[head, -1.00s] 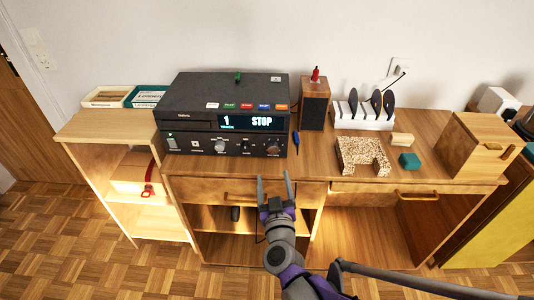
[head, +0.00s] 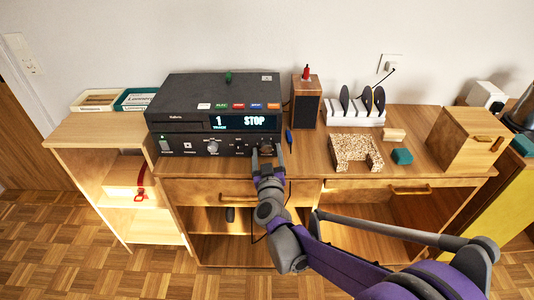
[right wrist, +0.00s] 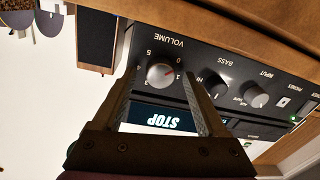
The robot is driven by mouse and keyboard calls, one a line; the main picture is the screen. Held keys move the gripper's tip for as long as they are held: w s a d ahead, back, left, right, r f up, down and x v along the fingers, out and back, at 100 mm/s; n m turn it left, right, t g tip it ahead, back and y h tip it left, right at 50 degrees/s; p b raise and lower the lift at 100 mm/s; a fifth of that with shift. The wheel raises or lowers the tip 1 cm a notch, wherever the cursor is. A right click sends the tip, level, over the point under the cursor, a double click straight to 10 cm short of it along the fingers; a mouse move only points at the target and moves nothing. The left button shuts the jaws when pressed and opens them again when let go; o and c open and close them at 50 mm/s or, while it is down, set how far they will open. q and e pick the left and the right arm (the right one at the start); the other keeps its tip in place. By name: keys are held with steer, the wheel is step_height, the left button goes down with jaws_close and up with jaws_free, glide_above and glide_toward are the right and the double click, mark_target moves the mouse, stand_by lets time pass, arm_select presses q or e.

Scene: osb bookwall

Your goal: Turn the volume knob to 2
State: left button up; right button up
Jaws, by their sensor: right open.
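The volume knob (right wrist: 160,75) is a round grey dial on the front of the dark stereo unit (head: 185,95). The right wrist view shows it upside down, under the word VOLUME, with a scale of digits around it. A small reddish mark shows on its side near the 1, but its exact setting is hard to read. My right gripper (head: 267,151) is open in front of the unit's right end. In the right wrist view its two fingers (right wrist: 160,84) stand on either side of the knob, and I see no contact. My left gripper is not in view.
The stereo's display (head: 240,122) reads 1 and STOP. The bass knob (right wrist: 215,85) and input knob (right wrist: 255,95) sit beside the volume knob.

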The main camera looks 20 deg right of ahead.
jaws_close()
stand_by(0.4)
steer(key=shift+m, duration=0.3)
steer(key=m, duration=0.4)
steer(key=shift+m, duration=0.3)
steer(key=m, duration=0.5)
steer(key=shift+f+m+h, duration=0.1)
steer(key=shift+m+h, duration=0.2)
steer(key=shift+m, duration=0.1)
steer(key=m+p, duration=0.1)
steer(key=m, duration=0.4)
steer(key=shift+m+t, duration=0.3)
steer(key=m+h, duration=0.1)
steer(key=m, duration=0.4)
steer(key=shift+m, duration=0.5)
